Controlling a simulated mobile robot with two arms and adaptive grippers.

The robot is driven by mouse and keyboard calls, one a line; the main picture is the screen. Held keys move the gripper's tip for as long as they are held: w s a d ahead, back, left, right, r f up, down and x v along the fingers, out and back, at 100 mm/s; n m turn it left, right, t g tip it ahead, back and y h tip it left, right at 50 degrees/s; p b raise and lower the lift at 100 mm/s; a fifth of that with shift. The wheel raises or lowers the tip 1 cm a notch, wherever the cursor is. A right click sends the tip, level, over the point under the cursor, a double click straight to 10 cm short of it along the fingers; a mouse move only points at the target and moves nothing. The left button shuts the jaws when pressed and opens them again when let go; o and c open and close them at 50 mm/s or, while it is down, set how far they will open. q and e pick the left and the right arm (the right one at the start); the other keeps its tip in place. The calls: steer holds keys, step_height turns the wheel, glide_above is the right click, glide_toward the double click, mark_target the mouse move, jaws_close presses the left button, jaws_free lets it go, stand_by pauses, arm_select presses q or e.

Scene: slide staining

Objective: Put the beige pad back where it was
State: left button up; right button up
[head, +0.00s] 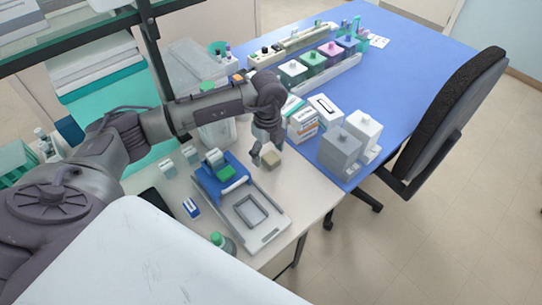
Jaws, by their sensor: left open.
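The beige pad (272,160) is a small block near the back right of the white bench, close to the blue tabletop. My left gripper (261,157) points down right at the pad, with its fingers open. One finger shows on the pad's left side; the other is hidden, and I cannot tell whether they touch it. I cannot tell whether the pad rests on the bench or is slightly above it. My right gripper is not in view.
A blue and grey device with a framed plate (248,211) stands left and in front of the pad. White boxes (302,122) and grey lidded containers (340,150) stand behind and right. A green-capped bottle (222,242) stands at the front. Bare bench (300,185) lies right of the pad.

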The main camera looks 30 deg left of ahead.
arm_select(q)
steer(key=shift+f, duration=0.85)
steer(key=c, duration=1)
steer(key=shift+r, duration=0.1)
